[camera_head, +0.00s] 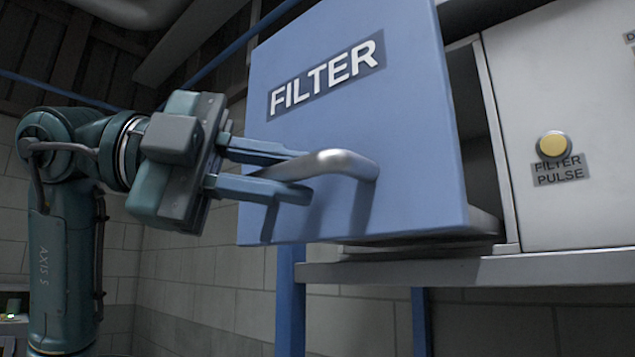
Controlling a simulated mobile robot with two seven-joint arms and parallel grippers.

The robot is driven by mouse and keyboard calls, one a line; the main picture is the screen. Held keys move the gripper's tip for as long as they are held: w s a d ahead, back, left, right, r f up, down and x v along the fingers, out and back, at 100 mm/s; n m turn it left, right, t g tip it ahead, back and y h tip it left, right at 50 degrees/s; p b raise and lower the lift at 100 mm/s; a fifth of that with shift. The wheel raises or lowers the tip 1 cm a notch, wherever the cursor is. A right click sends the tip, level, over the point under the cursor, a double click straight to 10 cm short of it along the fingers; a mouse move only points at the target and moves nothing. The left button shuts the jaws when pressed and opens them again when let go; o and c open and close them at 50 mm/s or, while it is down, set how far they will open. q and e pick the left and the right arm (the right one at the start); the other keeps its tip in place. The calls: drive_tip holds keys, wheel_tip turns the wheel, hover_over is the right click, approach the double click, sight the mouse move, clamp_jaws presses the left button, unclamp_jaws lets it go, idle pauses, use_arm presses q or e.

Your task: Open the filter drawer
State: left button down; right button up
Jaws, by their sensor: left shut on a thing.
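The blue filter drawer (400,140), its front marked "FILTER", stands pulled out from the grey cabinet. A dark gap and part of the drawer's side show behind the front's right edge. A silver bar handle (350,163) sticks out from the lower middle of the front. My left gripper (308,178) reaches in from the left, with its two blue fingers at the left end of the handle, shut on it. The handle's left end is partly hidden by the fingers. My right gripper is not in view.
The grey cabinet panel (560,80) is at the right, with a yellow "FILTER PULSE" button (553,145). A grey ledge (480,272) runs under the drawer, above a blue post (290,305). Blue pipes cross the upper left. Space in front of the drawer looks free.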

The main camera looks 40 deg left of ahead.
use_arm(q)
drive_tip(key=shift+s+a, duration=0.1)
drive_tip(key=shift+s, duration=0.85)
drive_tip(key=c, duration=1.4)
unclamp_jaws()
drive_tip(key=shift+o, duration=0.2)
drive_tip(key=v, duration=1.3)
drive_tip(key=shift+a+r, duration=0.1)
